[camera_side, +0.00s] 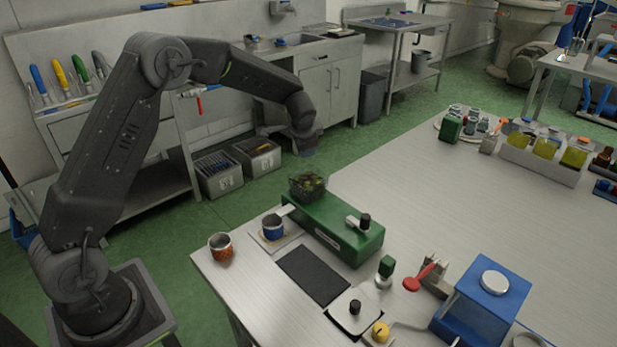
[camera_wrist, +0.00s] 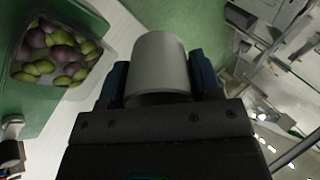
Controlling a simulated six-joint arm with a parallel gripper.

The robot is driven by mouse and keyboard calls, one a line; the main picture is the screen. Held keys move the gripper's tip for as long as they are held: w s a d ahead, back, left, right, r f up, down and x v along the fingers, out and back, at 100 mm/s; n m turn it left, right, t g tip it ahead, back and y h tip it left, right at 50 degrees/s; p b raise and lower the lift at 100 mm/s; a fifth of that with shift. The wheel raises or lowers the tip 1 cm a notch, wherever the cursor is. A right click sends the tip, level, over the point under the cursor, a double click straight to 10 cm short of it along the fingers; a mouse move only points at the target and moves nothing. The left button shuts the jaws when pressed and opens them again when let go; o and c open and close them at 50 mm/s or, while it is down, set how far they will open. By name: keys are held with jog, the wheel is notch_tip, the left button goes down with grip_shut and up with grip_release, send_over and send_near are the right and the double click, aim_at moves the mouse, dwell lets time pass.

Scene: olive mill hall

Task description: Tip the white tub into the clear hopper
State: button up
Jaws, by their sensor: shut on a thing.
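The white tub (camera_wrist: 158,65) is between the two blue fingers of my gripper (camera_wrist: 156,80) in the wrist view, with its plain side showing. Its mouth and contents are hidden, and I cannot tell how far it is tilted. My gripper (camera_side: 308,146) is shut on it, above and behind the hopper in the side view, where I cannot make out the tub. The clear hopper (camera_side: 308,196) sits on the far end of a green machine (camera_side: 340,226). In the wrist view the hopper (camera_wrist: 103,22) lies left of the tub, apart from it, with green and purple olives inside.
An orange-patterned cup (camera_side: 221,248) and a blue cup (camera_side: 272,228) stand near the machine's left end. A dark mat (camera_side: 313,275), a red-handled tool (camera_side: 421,276) and a blue box (camera_side: 485,305) are in front. The table's (camera_side: 460,200) middle right is clear.

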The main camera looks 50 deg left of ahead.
jog(key=shift+w+a+f+g+h, duration=0.3)
jog(key=shift+a+g+h, duration=0.1)
jog(key=shift+a+h, duration=0.25)
jog(key=shift+w+a+f+g+h, duration=0.25)
jog(key=shift+a+g+h, duration=0.2)
jog(key=shift+h, duration=0.3)
notch_tip(320, 180, down, 5)
jog(key=w+a+g+h, duration=0.1)
jog(key=a+g+h, duration=0.1)
jog(key=h, duration=0.1)
jog(key=shift+w+a+f+n, duration=0.15)
jog(key=shift+w+f+n, duration=0.05)
jog(key=shift+w+n, duration=0.1)
